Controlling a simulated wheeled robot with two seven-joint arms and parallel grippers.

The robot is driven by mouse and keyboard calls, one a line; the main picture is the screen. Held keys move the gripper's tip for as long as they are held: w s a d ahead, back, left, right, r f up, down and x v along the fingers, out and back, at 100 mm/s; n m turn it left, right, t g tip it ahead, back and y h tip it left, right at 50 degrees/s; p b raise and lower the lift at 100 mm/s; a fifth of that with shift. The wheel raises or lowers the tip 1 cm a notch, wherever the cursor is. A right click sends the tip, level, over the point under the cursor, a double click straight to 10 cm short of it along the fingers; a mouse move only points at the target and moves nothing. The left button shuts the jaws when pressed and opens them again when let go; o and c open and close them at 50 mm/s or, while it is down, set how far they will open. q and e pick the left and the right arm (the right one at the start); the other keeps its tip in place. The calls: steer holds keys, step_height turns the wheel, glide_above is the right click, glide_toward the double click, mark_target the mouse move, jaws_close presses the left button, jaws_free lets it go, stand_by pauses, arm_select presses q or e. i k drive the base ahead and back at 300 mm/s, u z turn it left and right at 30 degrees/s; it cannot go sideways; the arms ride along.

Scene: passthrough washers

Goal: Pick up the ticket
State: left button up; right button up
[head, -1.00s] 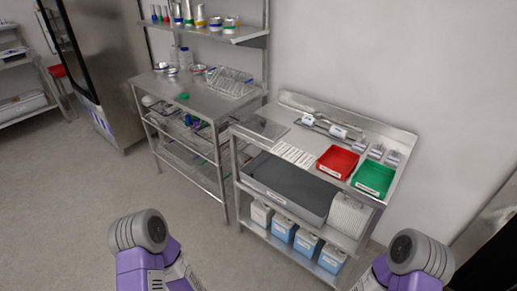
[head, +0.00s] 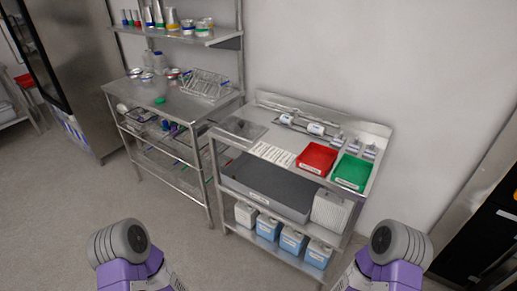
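White paper strips (head: 272,154) lie side by side on the steel table top, left of the red tray (head: 317,158); they look like tickets, but they are too small to read. The green tray (head: 352,171) sits to the right of the red one. My two arms show only as purple and grey links at the bottom left and bottom right. Both grippers are out of view, and both arms are well short of the table.
The steel table (head: 225,149) has a grey bin (head: 266,187) on its middle shelf and blue-and-white containers (head: 292,240) below. A second steel table (head: 180,108) with a glassware rack (head: 205,84) stands left. The floor in front is clear.

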mark_target(261, 147)
steer(key=z, duration=0.3)
steer(key=i, duration=0.95)
steer(key=u, duration=0.5)
